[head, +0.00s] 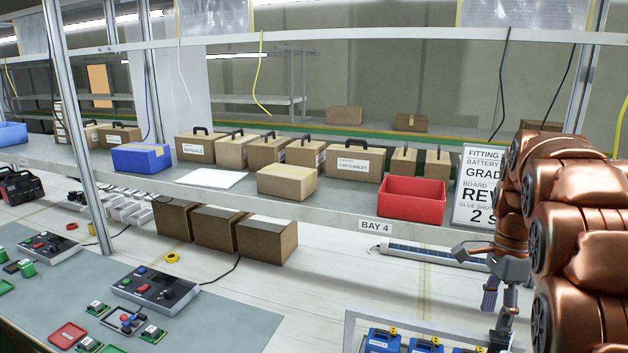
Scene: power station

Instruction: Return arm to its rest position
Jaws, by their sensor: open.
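My copper-coloured arm (575,215) fills the right side of the head view, bent in thick segments. My gripper (500,308) hangs below it at the lower right, fingers pointing down. It looks open, and I see nothing held between the fingers. It is over or near a metal-framed rack (362,318) with blue units (384,340) in it; the exact gap cannot be told. Part of the gripper and the rack's right side are hidden by the arm or cut off by the frame edge.
A shelf marked BAY 4 (376,226) crosses the view, bearing a red bin (412,204), cardboard cases (354,164) and a sign (478,210). A grey mat (225,318) with control boxes (156,287) lies at left.

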